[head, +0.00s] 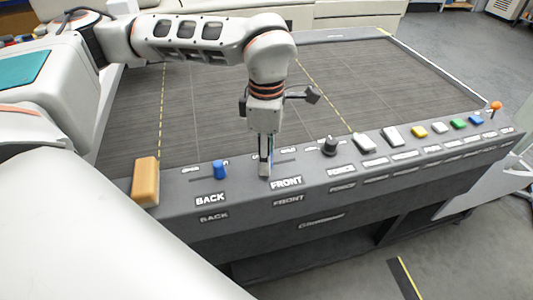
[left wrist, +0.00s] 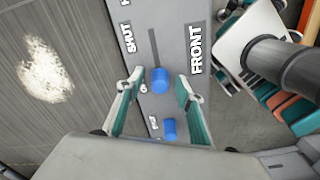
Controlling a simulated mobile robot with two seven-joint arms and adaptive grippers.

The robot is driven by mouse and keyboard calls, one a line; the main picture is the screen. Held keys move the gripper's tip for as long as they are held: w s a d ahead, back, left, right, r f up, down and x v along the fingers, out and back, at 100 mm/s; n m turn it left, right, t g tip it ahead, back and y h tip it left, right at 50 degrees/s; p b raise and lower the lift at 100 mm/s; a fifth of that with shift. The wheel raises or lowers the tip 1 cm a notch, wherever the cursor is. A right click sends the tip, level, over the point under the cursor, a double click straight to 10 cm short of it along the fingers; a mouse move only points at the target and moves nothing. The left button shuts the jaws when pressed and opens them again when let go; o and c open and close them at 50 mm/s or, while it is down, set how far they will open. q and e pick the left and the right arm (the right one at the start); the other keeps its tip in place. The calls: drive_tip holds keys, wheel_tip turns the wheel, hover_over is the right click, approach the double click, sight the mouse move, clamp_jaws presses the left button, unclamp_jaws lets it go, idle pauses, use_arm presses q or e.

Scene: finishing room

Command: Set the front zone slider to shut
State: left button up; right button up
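In the left wrist view, the front zone slider's blue knob (left wrist: 160,80) stands between the fingers of my open left gripper (left wrist: 160,88), with a gap on each side. Its slot (left wrist: 154,45) runs from the knob towards the SHUT label (left wrist: 128,38), so the knob is at the opposite end, by a partly hidden label. The FRONT label (left wrist: 195,48) lies beside it. In the head view, my left gripper (head: 266,168) points down at the panel above FRONT (head: 286,183) and hides the knob. My right gripper is not in view.
The back zone's blue knob (head: 219,170) stands left of my gripper, near a tan block (head: 145,182). To the right are a black dial (head: 329,146), several coloured buttons and an orange-topped lever (head: 495,106). The dark tabletop (head: 350,85) behind is clear.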

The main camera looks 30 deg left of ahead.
sight(292, 160)
use_arm(q)
clamp_jaws()
drive_tip(key=shift+w+d, duration=1.05)
drive_tip(key=shift+w, duration=0.15)
drive_tip(key=shift+w+d, duration=1)
drive_tip(key=shift+w, duration=0.2)
drive_tip(key=shift+c, duration=1.4)
unclamp_jaws()
drive_tip(key=shift+o, duration=1.4)
drive_tip(key=shift+w+d, duration=0.15)
drive_tip(key=shift+r, duration=0.1)
wheel_tip(292, 160, up, 12)
